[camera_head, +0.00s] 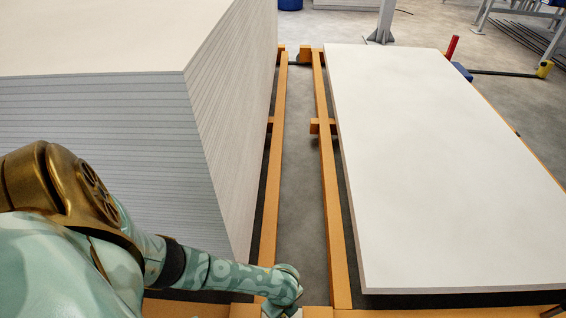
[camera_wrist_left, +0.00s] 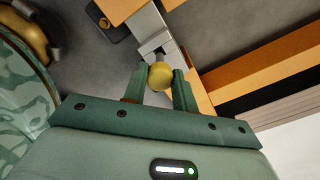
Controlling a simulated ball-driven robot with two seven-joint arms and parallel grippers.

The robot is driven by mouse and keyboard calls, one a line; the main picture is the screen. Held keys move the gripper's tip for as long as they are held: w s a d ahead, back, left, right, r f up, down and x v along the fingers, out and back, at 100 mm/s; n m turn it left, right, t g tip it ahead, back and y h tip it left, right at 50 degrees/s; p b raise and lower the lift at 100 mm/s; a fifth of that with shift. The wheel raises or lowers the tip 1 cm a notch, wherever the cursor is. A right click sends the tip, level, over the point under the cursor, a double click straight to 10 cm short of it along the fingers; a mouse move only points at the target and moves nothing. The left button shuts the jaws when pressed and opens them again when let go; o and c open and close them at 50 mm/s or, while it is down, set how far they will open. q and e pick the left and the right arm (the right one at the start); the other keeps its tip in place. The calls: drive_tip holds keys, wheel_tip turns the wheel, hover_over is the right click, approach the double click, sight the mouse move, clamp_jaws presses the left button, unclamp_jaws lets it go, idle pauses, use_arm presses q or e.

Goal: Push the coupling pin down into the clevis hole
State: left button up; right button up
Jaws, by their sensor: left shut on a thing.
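The coupling pin (camera_wrist_left: 160,76) shows in the left wrist view by its round yellow head, with a short dark shank beyond it. My left gripper (camera_wrist_left: 161,84) has its two green fingers on either side of this head and is shut on it. A grey metal bracket (camera_wrist_left: 151,28), which looks like the clevis, lies just past the pin. The hole is hidden, so I cannot tell how deep the pin sits. In the head view my left gripper is at the bottom edge, mostly cut off below my wrist. My right gripper is in neither view.
A tall stack of grey-white boards (camera_head: 95,135) stands at the left. A lower white board (camera_head: 435,150) lies at the right. Orange rails (camera_head: 333,200) run between them over grey floor (camera_head: 300,165). A narrow gap is open there.

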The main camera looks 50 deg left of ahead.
use_arm(q)
drive_tip(key=shift+f, duration=0.15)
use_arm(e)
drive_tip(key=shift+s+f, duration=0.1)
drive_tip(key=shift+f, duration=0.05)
